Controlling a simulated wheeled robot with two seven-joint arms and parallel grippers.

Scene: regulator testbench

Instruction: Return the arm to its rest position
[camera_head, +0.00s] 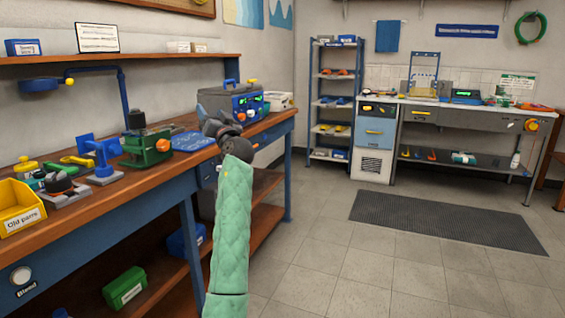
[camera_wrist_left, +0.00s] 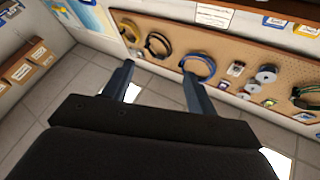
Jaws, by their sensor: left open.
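My left arm (camera_head: 232,225), in a green quilted sleeve, reaches forward from the bottom middle of the head view. My left gripper (camera_head: 212,118) is at its far end, beside the right part of the wooden workbench. In the left wrist view the two fingers of my left gripper (camera_wrist_left: 156,82) stand wide apart with nothing between them. They point toward a pegboard wall some distance off. My right gripper is in neither view.
Tiled floor right of my arm is clear up to a dark mat (camera_head: 445,221). A pegboard (camera_wrist_left: 230,55) holds cable coils.

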